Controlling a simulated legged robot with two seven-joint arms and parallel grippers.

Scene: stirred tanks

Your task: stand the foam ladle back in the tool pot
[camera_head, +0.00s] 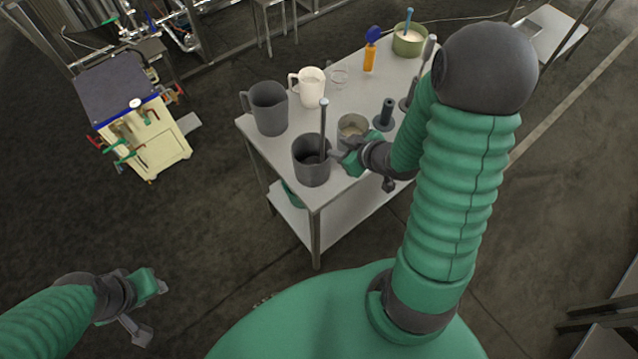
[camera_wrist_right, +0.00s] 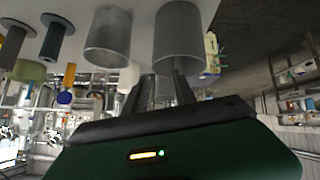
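A dark grey pot (camera_head: 311,173) stands at the near edge of the metal table. A long thin handle with a pale blue tip, likely the foam ladle (camera_head: 323,118), stands nearly upright in it; its lower end is hidden inside. My right gripper (camera_head: 360,168) is open and empty, just right of this pot, with one finger close to its rim. In the right wrist view my gripper (camera_wrist_right: 160,84) shows two separated fingers below a dark grey cylinder (camera_wrist_right: 180,38). My left gripper (camera_head: 150,306) is open and empty over the floor, away from the table.
A lighter pot (camera_head: 352,122) stands behind my right gripper. A dark jug (camera_head: 268,112), white jug (camera_head: 311,90), dark upright peg (camera_head: 385,115), orange-handled tool (camera_head: 369,60) and olive pot (camera_head: 408,43) stand on the table (camera_head: 345,100). A cream cart (camera_head: 150,145) is at left.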

